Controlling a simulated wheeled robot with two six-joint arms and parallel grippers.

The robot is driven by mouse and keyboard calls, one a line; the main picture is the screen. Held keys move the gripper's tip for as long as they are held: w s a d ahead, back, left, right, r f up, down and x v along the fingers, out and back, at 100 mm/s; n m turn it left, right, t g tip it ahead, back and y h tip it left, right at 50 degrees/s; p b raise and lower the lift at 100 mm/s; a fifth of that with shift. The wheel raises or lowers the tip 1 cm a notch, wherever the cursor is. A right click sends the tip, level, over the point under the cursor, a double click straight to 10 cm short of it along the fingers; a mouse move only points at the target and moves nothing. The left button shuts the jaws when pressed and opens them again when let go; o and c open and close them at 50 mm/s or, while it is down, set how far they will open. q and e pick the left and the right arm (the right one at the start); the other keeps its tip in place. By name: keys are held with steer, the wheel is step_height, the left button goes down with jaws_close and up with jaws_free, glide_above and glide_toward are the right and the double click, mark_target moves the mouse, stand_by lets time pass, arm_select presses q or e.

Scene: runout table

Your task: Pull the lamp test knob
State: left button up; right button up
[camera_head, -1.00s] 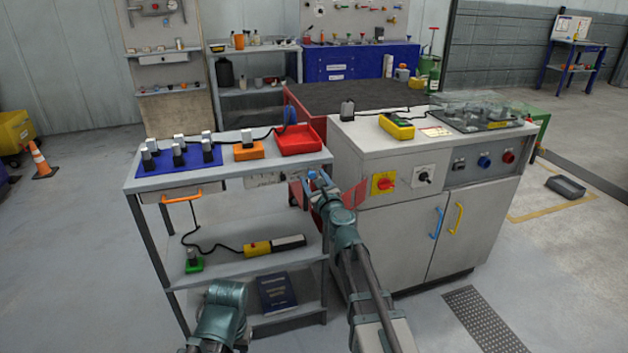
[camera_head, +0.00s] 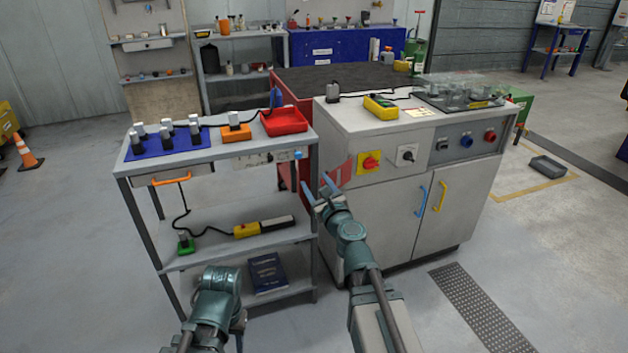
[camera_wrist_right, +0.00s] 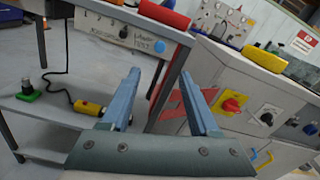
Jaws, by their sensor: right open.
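A small blue knob (camera_head: 298,154) sits at the right end of a labelled strip on the front edge of the grey trolley's top. In the right wrist view the blue knob (camera_wrist_right: 160,46) shows straight beyond the fingers, beside a small label too blurred to read. My right gripper (camera_head: 316,183) is open and empty, below and in front of the knob, clear of it. Its two blue fingers (camera_wrist_right: 160,76) stand well apart. I cannot tell how far the knob sticks out. My left arm shows at the bottom of the head view; its gripper is out of frame.
The trolley's top (camera_head: 205,155) carries a blue mat, an orange block and a red tray (camera_head: 284,122). A grey cabinet (camera_head: 385,215) with a red rotary switch (camera_head: 370,162) on yellow stands close on the right. A red panel (camera_head: 340,174) lies behind my right fingers.

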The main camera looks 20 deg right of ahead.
steer(key=s+a+f+n+g+y, duration=0.2)
steer(key=a+f+n+g+y, duration=0.1)
steer(key=a+n, duration=0.45)
steer(key=s+a+f+n+g+y, duration=0.2)
steer(key=a+f+n+y, duration=0.15)
steer(key=a+n, duration=0.45)
steer(key=s+a+f+n+g, duration=0.6)
steer(key=s+a+f+n, duration=0.1)
steer(key=n, duration=0.1)
steer(key=s+d+f+n+g+h, duration=0.3)
steer(key=s+f+n+g+h, duration=0.1)
steer(key=s+n, duration=0.25)
steer(key=s+d+f+n+g+h, duration=0.2)
steer(key=s+f+n+g+h, duration=0.1)
steer(key=s+f+n+h, duration=0.4)
step_height(320, 180, up, 29)
steer(key=s+y+p, duration=0.1)
steer(key=y+p, duration=0.1)
steer(key=p, duration=2.4)
steer(key=shift+s+d+m, duration=0.25)
steer(key=shift+d+m, duration=0.15)
steer(key=shift+d, duration=0.05)
